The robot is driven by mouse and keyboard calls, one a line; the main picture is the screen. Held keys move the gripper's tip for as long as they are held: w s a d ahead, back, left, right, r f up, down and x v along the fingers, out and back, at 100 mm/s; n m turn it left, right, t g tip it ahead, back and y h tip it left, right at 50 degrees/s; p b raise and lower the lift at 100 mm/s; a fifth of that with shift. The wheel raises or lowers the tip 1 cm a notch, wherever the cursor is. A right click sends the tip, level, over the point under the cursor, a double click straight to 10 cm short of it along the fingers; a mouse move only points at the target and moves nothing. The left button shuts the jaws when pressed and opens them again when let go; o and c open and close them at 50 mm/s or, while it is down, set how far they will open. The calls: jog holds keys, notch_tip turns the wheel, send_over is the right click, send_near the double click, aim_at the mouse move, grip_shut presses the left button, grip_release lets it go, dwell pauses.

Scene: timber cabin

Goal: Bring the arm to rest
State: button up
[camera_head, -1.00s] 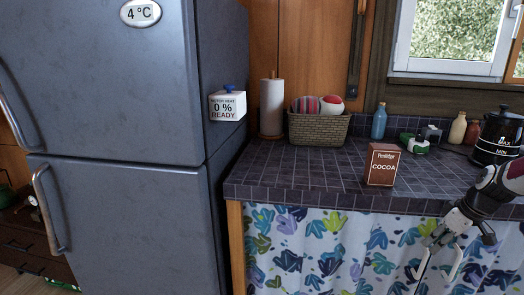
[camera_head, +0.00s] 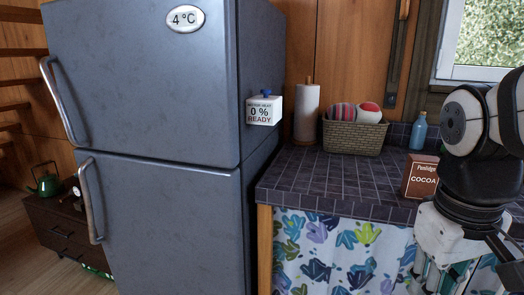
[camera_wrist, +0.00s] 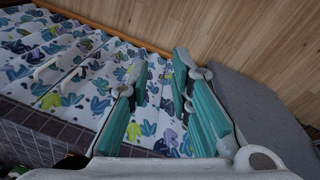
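My gripper (camera_head: 442,280) is at the lower right of the head view, pointing down in front of the leafy curtain under the counter. Its fingertips are cut off by the frame's bottom edge there. In the wrist view my gripper (camera_wrist: 161,78) shows two teal-padded fingers standing apart. Nothing is between them; the patterned curtain (camera_wrist: 75,75) and wooden floor (camera_wrist: 190,25) show beyond. My arm covers the right part of the counter in the head view.
The tiled counter (camera_head: 315,178) carries a brown cocoa box (camera_head: 420,176) close behind my arm, a blue bottle (camera_head: 418,132), a basket (camera_head: 354,138) and a paper roll (camera_head: 307,113). The grey fridge (camera_head: 150,90) stands left.

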jog(key=s+a+f+m+y, duration=0.15)
jog(key=s+a, duration=0.35)
jog(key=s, duration=0.6)
notch_tip(320, 180, up, 18)
jog(key=t+p, duration=0.3)
jog(key=p, duration=1.4)
jog(key=shift+d+r+n, duration=0.2)
jog(key=shift+r+n, duration=0.05)
jog(key=shift+n, duration=0.1)
